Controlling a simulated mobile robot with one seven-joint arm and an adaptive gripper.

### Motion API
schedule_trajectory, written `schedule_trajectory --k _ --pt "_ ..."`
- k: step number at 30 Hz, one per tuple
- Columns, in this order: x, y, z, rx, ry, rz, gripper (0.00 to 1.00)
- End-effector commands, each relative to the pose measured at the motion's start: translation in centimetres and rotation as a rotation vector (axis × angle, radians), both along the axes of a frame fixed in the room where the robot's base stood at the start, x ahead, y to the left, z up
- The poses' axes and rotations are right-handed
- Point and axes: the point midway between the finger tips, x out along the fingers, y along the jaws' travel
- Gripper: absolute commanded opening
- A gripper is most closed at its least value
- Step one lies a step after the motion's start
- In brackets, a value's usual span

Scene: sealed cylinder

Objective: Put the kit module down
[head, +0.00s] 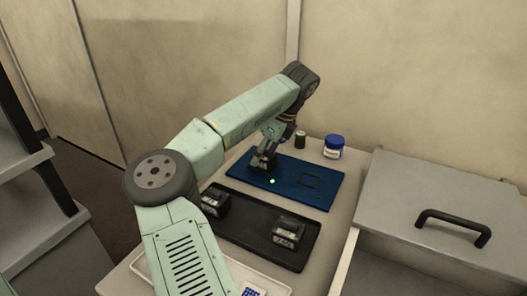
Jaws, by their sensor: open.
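My gripper (262,166) is small in the head view and points down at the left part of a blue mat (327,196). Its jaws are open. Dark shapes merge at the fingertips, so I cannot tell whether a module stands between or under them. Two dark modules with grey labels are on a black tray (255,236) in front of the mat: one at its left (215,203), partly behind my arm, and one at its right (289,230). The mat has a dark square outline (312,181) on its right half, with nothing in it.
A blue jar (333,147) and a small dark can (300,140) stand behind the mat. A white tray (275,288) is at the front, partly hidden by my arm. A grey lidded case (440,205) with a black handle is at the right. Grey shelves (40,220) stand at the left.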

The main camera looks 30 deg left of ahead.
Motion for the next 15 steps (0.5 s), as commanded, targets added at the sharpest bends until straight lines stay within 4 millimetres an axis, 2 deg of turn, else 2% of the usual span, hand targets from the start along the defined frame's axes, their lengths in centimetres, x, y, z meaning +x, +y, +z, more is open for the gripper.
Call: schedule_trajectory --k 7,15 --pt "0.1 -0.3 1.3 0.002 -0.003 -0.001 0.61" --pt "0.2 -2.6 6.7 0.003 -0.003 0.0 0.61"
